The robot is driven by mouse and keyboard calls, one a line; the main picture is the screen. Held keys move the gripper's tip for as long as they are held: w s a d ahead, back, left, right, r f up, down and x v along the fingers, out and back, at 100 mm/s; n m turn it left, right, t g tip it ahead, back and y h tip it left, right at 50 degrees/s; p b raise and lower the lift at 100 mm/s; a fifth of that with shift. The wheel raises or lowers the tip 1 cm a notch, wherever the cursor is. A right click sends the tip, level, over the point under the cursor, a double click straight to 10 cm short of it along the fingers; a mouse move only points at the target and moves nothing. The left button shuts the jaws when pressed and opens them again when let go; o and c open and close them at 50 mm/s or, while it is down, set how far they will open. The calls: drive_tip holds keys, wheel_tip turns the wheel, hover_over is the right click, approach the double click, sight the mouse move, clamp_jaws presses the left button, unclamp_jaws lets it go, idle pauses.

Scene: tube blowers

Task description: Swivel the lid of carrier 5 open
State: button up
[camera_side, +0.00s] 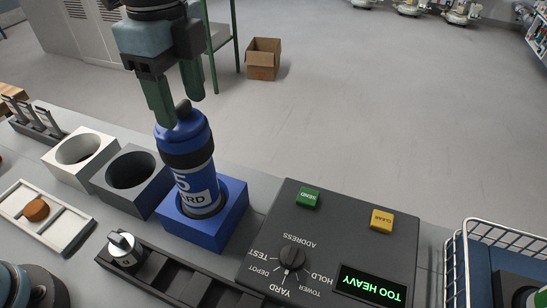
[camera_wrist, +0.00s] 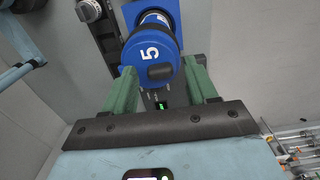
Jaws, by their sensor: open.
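Carrier 5 (camera_side: 190,185) is a blue cylinder with dark bands and a label reading "5" and "ARD". It stands upright in the blue square holder (camera_side: 232,218). Its blue lid (camera_side: 186,132) has a dark knob on top, and a white "5" shows on the lid (camera_wrist: 150,53) in the wrist view. The lid sits on the carrier. My gripper (camera_side: 182,95) has green fingers and is open just above the lid, with the knob (camera_wrist: 160,71) between the fingertips in the wrist view. I cannot tell whether the fingers touch it.
A control box (camera_side: 330,235) with a dial, green and yellow buttons and a display reading "TOO HEAVY" stands to the right. White (camera_side: 82,150) and grey (camera_side: 130,172) empty holders stand left. A black rack (camera_side: 185,280) lies in front. A wire basket (camera_side: 490,260) is far right.

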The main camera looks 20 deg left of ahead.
drive_tip(key=c, duration=1.1)
drive_tip(key=shift+o, duration=0.2)
